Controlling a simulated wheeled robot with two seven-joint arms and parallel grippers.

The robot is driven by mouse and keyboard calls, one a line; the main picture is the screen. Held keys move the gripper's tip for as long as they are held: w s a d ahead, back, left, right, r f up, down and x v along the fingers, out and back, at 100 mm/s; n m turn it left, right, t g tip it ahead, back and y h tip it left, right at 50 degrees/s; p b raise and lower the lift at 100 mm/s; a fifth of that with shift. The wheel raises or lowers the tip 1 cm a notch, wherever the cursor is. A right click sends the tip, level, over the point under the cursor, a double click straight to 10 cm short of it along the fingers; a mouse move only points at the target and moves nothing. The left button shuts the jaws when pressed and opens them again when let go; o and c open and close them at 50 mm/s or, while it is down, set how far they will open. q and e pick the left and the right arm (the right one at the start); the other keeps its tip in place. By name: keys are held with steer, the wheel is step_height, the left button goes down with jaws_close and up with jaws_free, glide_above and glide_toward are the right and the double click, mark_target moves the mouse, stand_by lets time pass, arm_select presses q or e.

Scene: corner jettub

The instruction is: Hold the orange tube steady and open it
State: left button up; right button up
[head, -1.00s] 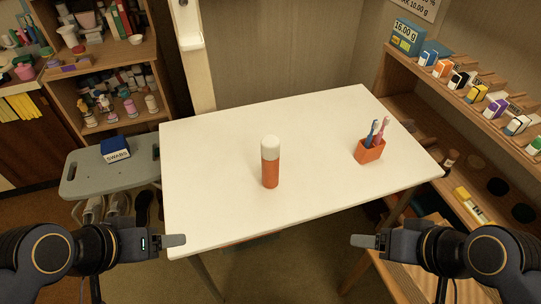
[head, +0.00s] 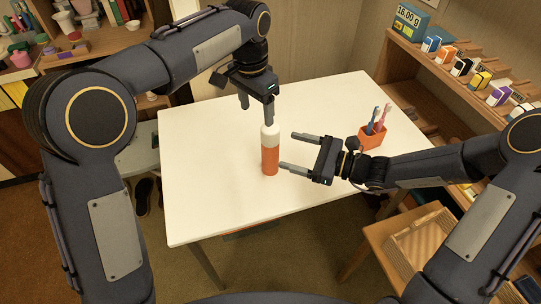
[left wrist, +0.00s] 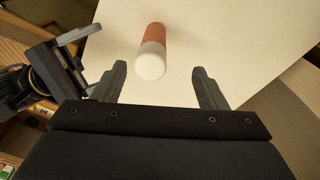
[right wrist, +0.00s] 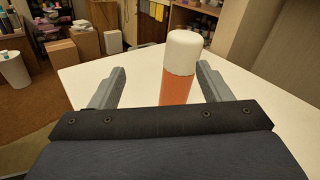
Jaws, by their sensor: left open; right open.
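The orange tube (head: 270,161) with its white cap (head: 270,135) stands upright on the white table (head: 215,200). My left gripper (head: 257,118) is open above the cap and points down. In the left wrist view the cap (left wrist: 151,62) lies ahead of and between the open fingers (left wrist: 160,82), not held. My right gripper (head: 287,151) is open and level, to the right of the tube, its fingers pointing at it. In the right wrist view the tube (right wrist: 178,88) shows between the fingertips (right wrist: 160,72), with no finger seen touching it.
An orange holder (head: 371,137) with toothbrushes stands at the table's right, behind my right forearm. Shelves with small boxes (head: 478,82) line the right wall. The front and left of the table are clear.

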mark_target(270, 140)
arm_select(q)
steer(key=d, duration=0.1)
steer(key=d+f, duration=0.1)
steer(key=w+d, duration=0.1)
steer(key=shift+f+m+y, duration=0.3)
arm_select(e)
steer(key=w+f+m+t, duration=0.1)
steer(key=w+f+m, duration=0.1)
steer(key=m, duration=0.1)
steer(key=shift+w+d+f+t, duration=0.1)
steer(key=shift+w+d+t, duration=0.1)
steer(key=shift+t, duration=0.2)
arm_select(q)
steer(key=shift+w+d, duration=0.1)
steer(key=shift+d, duration=0.1)
steer(key=shift+a, duration=0.1)
arm_select(e)
steer(key=x, duration=0.8)
steer(key=shift+w+f, duration=0.1)
steer(key=shift+f, duration=0.1)
